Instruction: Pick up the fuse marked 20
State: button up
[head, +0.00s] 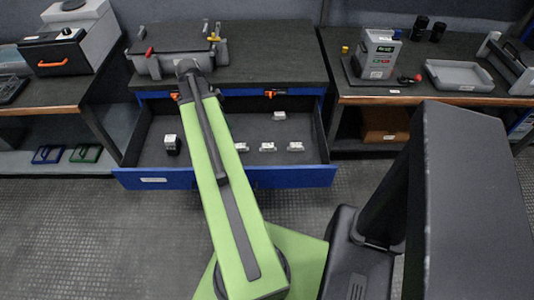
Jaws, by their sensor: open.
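A blue-fronted drawer (215,177) stands open below the middle bench. In it lie several small pale fuse-like pieces: one (280,115) at the back right, one (267,147) in the front middle, one (296,146) to its right, and one (241,147) beside my arm. A dark block with a white top (172,143) stands at the left. I cannot read a 20 on any of them. My gripper (178,38) is at the far end of my green arm, over the bench top behind the drawer, open and empty. My arm hides part of the drawer.
A grey machine with an orange handle (55,52) stands on the left bench. The middle bench top (270,55) is clear at its right. The floor before the drawer is free.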

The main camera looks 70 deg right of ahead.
jog(key=s+d+f+m+g, duration=0.1)
jog(key=s+d+m, duration=0.35)
jog(key=s, duration=0.35)
jog(key=b, duration=1.2)
send_over(266, 145)
jog(key=w, duration=0.2)
jog(key=f, duration=1.1)
jog(key=shift+w+a+f, duration=0.15)
jog(key=shift+a+f, duration=0.1)
jog(key=shift+f, duration=0.1)
jog(key=b+x, duration=0.5)
jog(key=shift+s+a+f, duration=0.1)
jog(key=shift+s+a, duration=0.1)
jog(key=shift+a, duration=0.05)
grip_shut()
